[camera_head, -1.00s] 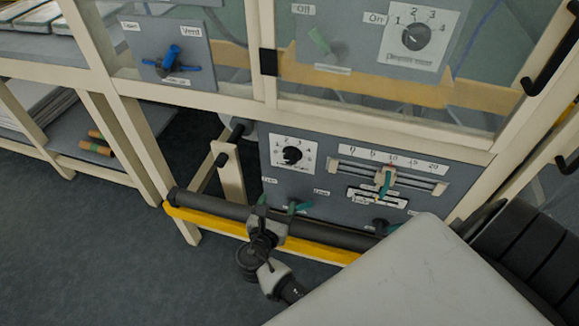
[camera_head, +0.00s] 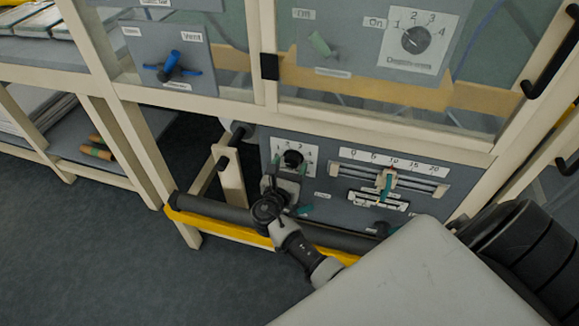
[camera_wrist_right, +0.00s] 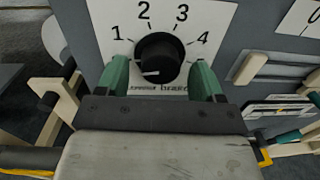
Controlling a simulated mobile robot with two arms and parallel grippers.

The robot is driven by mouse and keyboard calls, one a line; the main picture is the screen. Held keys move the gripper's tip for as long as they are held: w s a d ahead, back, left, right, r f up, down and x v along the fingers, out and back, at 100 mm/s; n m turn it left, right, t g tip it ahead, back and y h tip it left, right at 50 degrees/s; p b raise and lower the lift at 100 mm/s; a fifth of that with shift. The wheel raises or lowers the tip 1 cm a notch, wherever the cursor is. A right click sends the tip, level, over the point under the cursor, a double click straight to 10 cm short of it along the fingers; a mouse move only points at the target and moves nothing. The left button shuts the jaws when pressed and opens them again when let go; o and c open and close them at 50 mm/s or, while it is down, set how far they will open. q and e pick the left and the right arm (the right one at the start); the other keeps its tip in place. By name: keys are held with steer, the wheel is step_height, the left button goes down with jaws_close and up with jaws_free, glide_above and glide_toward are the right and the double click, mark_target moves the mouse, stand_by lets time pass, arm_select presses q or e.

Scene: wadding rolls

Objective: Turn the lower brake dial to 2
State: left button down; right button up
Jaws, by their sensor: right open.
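The lower brake dial (camera_head: 292,158) is a black round knob on a white plate marked 1 to 4, low on the grey panel. In the right wrist view the dial (camera_wrist_right: 158,58) fills the middle, and its white mark points left and slightly down, below the 1. My right gripper (camera_head: 284,174) is just below the dial in the head view. In the wrist view its two green fingers (camera_wrist_right: 160,78) stand open, one on each side of the knob, with gaps between. I cannot tell whether the tips reach its depth. My left gripper is out of view.
A slider scale (camera_head: 388,178) sits right of the dial, with a small green lever (camera_head: 305,210) below. A dark roller bar (camera_head: 215,212) and yellow rail (camera_head: 205,224) run in front. Another dial (camera_head: 416,40) is higher up. A pale surface (camera_head: 400,280) fills the lower right.

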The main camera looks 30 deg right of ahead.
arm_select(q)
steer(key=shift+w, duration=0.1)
arm_select(e)
steer(key=c, duration=0.9)
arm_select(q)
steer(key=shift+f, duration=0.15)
arm_select(e)
steer(key=shift+m, duration=0.3)
steer(key=m+b, duration=0.3)
steer(key=m, duration=0.2)
steer(key=shift+f, duration=0.15)
steer(key=m+b, duration=0.3)
steer(key=m, duration=0.2)
steer(key=shift+y+b, duration=0.3)
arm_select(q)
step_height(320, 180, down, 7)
arm_select(e)
steer(key=shift+m+b, duration=0.3)
steer(key=shift+m, duration=0.4)
steer(key=m+b, duration=0.2)
steer(key=m, duration=0.1)
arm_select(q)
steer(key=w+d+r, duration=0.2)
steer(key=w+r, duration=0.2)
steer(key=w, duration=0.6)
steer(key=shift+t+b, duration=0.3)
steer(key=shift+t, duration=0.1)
arm_select(e)
steer(key=shift+r+m, duration=0.25)
steer(key=shift+m, duration=0.05)
